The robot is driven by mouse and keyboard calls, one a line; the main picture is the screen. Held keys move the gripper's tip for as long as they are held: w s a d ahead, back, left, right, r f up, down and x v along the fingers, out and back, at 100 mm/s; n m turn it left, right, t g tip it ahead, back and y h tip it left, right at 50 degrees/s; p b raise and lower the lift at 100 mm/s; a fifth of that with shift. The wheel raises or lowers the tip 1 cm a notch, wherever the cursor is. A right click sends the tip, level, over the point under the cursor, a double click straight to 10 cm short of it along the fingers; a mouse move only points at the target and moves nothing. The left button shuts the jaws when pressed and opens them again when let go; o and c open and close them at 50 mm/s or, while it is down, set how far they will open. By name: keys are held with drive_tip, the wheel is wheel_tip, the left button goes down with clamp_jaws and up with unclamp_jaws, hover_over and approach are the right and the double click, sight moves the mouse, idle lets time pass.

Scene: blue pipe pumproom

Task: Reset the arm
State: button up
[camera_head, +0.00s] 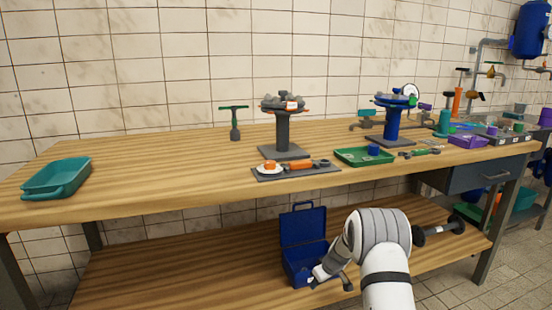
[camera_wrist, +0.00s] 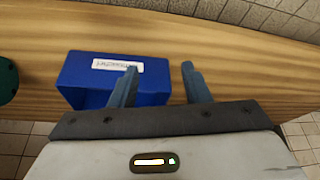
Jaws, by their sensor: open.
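My arm reaches down in front of the workbench in the head view, with my gripper (camera_head: 332,280) low beside an open blue toolbox (camera_head: 303,228) on the lower shelf. In the wrist view, my gripper (camera_wrist: 160,85) has its two fingers spread apart with nothing between them. The left finger overlaps the blue box (camera_wrist: 85,75), which bears a white label. The right finger is over bare wood. I cannot tell whether the left finger touches the box. The inside of the toolbox is mostly hidden.
The benchtop (camera_head: 150,160) is above my gripper. It holds a teal tray (camera_head: 57,178), a grey stand (camera_head: 283,130), a blue stand (camera_head: 392,122) and a green tray (camera_head: 364,157). A dark dumbbell-like part (camera_head: 440,230) lies right of my arm. The lower shelf's left side (camera_head: 180,275) is clear.

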drive_tip(key=s+a+r+m+p, duration=0.1)
drive_tip(key=s+r+p, duration=0.4)
drive_tip(key=r, duration=0.7)
drive_tip(key=s+r+m+p, duration=0.1)
drive_tip(key=s+r+p, duration=0.45)
drive_tip(key=r, duration=0.65)
drive_tip(key=s+a+r+p, duration=0.1)
drive_tip(key=s+r+p, duration=0.35)
drive_tip(key=r, duration=0.65)
drive_tip(key=s+r+m+h+p, duration=0.1)
drive_tip(key=s+r+m+p, duration=0.1)
drive_tip(key=s+r+p, duration=0.5)
drive_tip(key=s+d+r+m+g+h+p, duration=0.1)
drive_tip(key=s+r+p, duration=0.6)
drive_tip(key=s+r, duration=0.8)
drive_tip(key=s+m, duration=0.1)
drive_tip(key=s, duration=0.6)
drive_tip(key=shift+d+m+h, duration=0.25)
drive_tip(key=shift+m+h, duration=0.05)
